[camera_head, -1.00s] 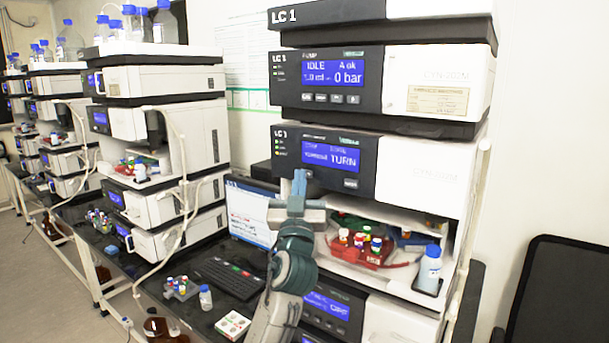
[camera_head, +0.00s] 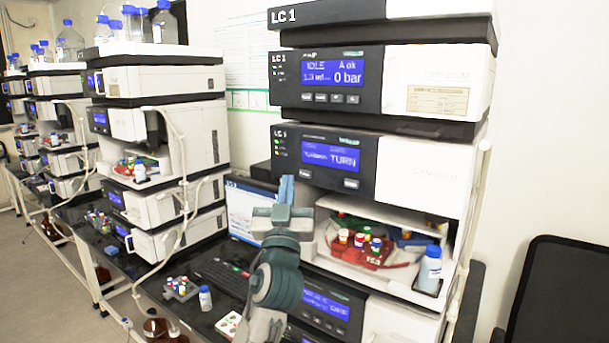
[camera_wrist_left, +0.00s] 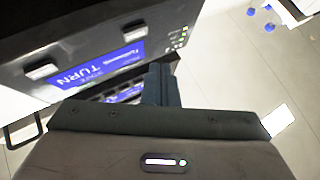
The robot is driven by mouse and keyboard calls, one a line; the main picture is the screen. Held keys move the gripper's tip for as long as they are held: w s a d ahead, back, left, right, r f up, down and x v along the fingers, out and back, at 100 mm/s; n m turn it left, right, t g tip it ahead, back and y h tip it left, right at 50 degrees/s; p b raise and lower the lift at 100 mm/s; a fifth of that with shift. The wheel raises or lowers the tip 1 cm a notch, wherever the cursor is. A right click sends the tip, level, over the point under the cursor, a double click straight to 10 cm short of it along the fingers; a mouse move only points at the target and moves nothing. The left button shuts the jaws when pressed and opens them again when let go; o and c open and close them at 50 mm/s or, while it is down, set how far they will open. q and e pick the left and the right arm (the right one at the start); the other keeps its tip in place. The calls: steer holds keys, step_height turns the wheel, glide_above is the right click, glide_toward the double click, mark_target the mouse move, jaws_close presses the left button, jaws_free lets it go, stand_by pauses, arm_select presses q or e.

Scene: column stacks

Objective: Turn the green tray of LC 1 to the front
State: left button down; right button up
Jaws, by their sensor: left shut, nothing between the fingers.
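The LC 1 sampler module (camera_head: 425,180) shows the word TURN on its blue display (camera_head: 330,154); the display also shows upside down in the left wrist view (camera_wrist_left: 97,68). In the open bay below, a red tray (camera_head: 372,260) with several capped vials faces front. The green tray (camera_head: 342,219) is behind it on the left, mostly hidden. A blue tray (camera_head: 412,240) is behind on the right. My right gripper is not in view.
Two buttons (camera_head: 351,184) sit below the display. A blue-capped bottle (camera_head: 430,268) stands at the bay's right front.

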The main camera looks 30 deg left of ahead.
arm_select(q)
steer(key=shift+s+a, duration=0.1)
steer(key=shift+s, duration=1.1)
stand_by(4.4)
